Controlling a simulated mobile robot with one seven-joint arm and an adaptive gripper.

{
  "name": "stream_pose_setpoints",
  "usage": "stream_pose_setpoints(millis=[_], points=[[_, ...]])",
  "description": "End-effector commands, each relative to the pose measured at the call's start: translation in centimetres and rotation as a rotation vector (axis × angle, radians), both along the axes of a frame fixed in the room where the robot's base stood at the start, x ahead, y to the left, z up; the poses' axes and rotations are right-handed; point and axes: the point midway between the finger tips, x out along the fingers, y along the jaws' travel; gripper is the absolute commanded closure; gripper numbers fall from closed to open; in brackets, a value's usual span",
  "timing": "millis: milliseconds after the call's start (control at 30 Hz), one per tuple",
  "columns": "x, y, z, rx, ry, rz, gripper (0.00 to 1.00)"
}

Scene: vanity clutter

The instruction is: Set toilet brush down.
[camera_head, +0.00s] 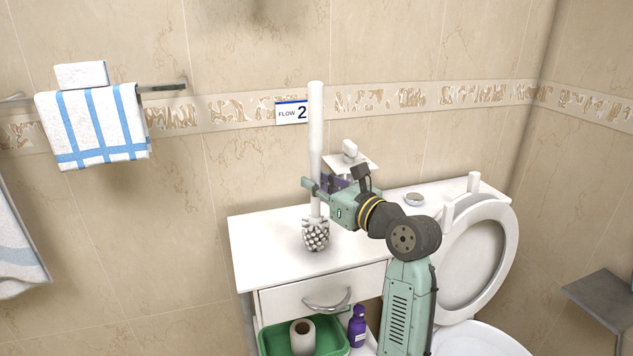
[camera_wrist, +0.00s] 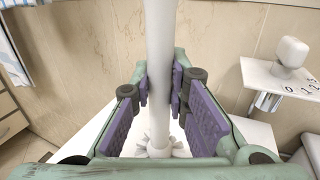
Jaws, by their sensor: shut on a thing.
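The toilet brush (camera_head: 316,130) is white with a long handle and a grey-white bristle head at its lower end. It stands upright, bristles down, over the white vanity top (camera_head: 262,248). I cannot tell whether the bristles touch the surface. My gripper (camera_head: 318,186) is shut on the handle a little above the bristle head. In the wrist view, the purple finger pads of my gripper (camera_wrist: 160,100) lie on both sides of the handle (camera_wrist: 160,60). The bristle head (camera_wrist: 160,150) shows below, partly hidden by the handle.
A small white shelf (camera_head: 365,160) with a dispenser is on the wall behind. A small round dish (camera_head: 413,199) lies right of my arm, near the toilet (camera_head: 478,258). Below are a green bin (camera_head: 335,346), a paper roll (camera_head: 302,336) and a purple bottle (camera_head: 357,325). The vanity top's left is clear.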

Motion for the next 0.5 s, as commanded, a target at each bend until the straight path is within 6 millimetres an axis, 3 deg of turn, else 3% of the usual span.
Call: stream_pose_setpoints(millis=[233,267,500], points=[[-0.02,-0.01,-0.14,0.001,0.000,0.000,1.00],[-0.02,-0.01,-0.26,0.001,0.001,0.000,0.85],[-0.02,-0.03,-0.23,0.000,0.000,0.000,0.69]])
